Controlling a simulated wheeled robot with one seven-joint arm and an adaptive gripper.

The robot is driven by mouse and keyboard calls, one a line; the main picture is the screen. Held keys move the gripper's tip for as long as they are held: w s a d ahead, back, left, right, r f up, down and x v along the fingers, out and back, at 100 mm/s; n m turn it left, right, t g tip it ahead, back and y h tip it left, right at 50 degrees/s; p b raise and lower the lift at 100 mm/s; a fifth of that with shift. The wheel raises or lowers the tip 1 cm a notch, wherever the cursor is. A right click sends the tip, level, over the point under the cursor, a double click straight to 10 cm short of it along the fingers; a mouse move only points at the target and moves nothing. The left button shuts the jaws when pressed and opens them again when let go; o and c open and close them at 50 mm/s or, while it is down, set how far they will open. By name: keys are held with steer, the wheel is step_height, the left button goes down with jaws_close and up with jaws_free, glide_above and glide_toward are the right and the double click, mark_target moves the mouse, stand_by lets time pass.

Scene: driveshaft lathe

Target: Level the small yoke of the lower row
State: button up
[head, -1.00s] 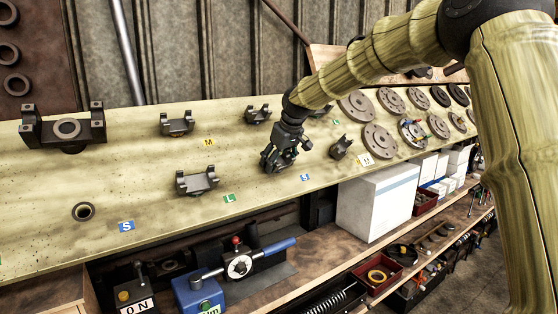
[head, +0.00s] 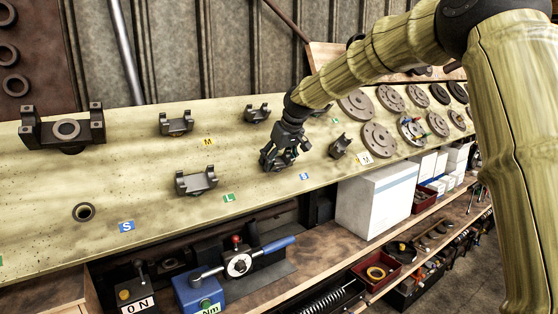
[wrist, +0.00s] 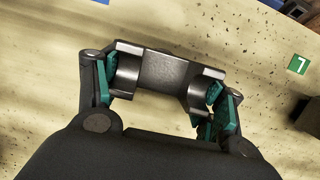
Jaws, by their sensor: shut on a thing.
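The small yoke (wrist: 168,78), a dark grey metal piece with two raised ears, is between the fingers of my gripper (wrist: 163,98) in the wrist view. Green finger pads press against both its ends. In the head view my gripper (head: 277,157) is over the lower row of the board, just left of a blue S label (head: 304,176). It covers most of the yoke there. The yoke sits at or very near the board surface; I cannot tell whether it touches.
A yoke (head: 196,181) by a green L label (head: 229,198) is left in the lower row, another yoke (head: 341,146) right. Upper-row yokes (head: 176,124) (head: 257,113) stand behind. Flanged discs (head: 380,139) lie right. A white box (head: 376,204) stands below the board edge.

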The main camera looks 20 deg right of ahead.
steer(key=shift+s+a+f, duration=0.2)
steer(key=shift+f, duration=0.25)
steer(key=o, duration=1.9)
steer(key=shift+a+r, duration=0.15)
steer(key=shift+r, duration=0.15)
